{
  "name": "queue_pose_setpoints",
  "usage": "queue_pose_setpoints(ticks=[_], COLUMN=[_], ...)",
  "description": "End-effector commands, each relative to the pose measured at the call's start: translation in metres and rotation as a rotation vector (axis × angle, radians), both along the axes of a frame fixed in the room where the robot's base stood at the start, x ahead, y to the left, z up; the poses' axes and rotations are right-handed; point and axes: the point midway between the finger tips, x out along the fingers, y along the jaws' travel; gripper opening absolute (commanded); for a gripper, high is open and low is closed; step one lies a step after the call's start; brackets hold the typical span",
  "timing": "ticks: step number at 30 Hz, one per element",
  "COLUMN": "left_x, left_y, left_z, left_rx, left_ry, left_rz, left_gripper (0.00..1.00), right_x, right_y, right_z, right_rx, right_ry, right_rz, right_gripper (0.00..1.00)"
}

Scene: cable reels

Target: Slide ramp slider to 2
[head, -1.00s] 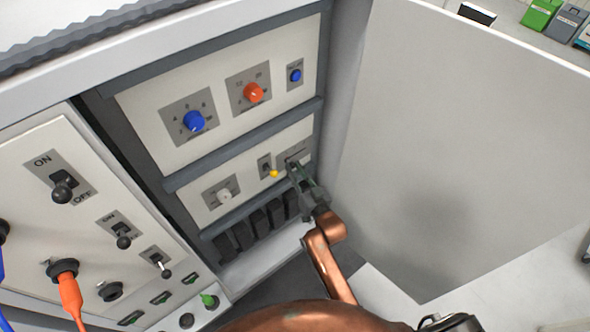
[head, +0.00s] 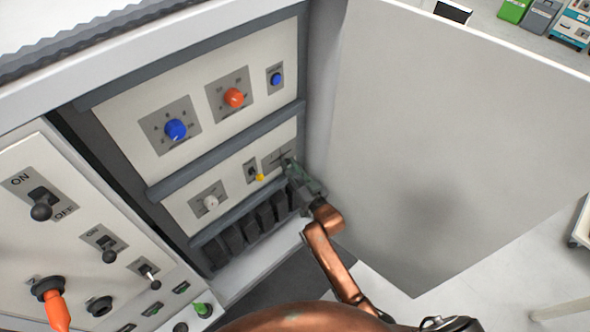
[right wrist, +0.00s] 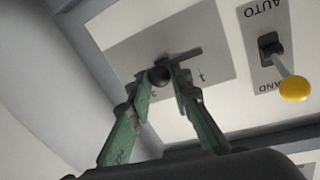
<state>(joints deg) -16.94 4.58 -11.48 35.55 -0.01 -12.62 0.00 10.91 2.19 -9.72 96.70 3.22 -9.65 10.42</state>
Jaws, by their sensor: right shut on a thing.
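The ramp slider plate (head: 276,156) is a grey label at the right end of the lower control row. The right wrist view shows the plate (right wrist: 130,52) with a dark slot and a round black slider knob (right wrist: 158,75). My right gripper (right wrist: 163,77) has its green fingers closed around the knob, at one end of the visible slot. The rest of the slot runs to the right of the knob in that view. The plate's markings are partly hidden by the fingers. In the head view my right gripper (head: 290,167) reaches the plate and hides the knob. My left gripper is not in view.
A yellow-tipped toggle (head: 259,176) marked AUTO and HAND sits just left of the plate. A white knob (head: 211,202) is further left. Blue (head: 175,129) and orange (head: 234,97) dials are above. The large open cabinet door (head: 430,140) stands close on the right.

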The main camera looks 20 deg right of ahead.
Motion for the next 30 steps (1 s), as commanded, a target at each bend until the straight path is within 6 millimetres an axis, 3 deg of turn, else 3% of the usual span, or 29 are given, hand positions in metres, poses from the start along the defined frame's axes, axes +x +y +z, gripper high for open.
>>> queue_pose_setpoints(ticks=[6, 7, 14, 23, 30], left_x=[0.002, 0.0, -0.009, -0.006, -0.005], left_y=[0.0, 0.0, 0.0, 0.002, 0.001], left_z=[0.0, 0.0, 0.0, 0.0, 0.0], left_rx=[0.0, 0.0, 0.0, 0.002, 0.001], left_ry=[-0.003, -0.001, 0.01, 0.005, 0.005], left_rz=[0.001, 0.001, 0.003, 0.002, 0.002], left_gripper=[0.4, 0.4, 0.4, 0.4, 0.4], right_x=[0.0, 0.0, -0.001, -0.002, -0.034], right_y=[0.001, 0.001, -0.001, -0.001, -0.009], right_z=[-0.001, -0.001, -0.001, -0.002, -0.003], right_rx=[0.001, 0.001, 0.0, 0.0, 0.001], right_ry=[0.002, 0.002, 0.003, 0.003, 0.005], right_rz=[0.0, 0.0, -0.002, -0.002, -0.003], right_gripper=[0.0, 0.21, 0.37, 0.37, 0.37])
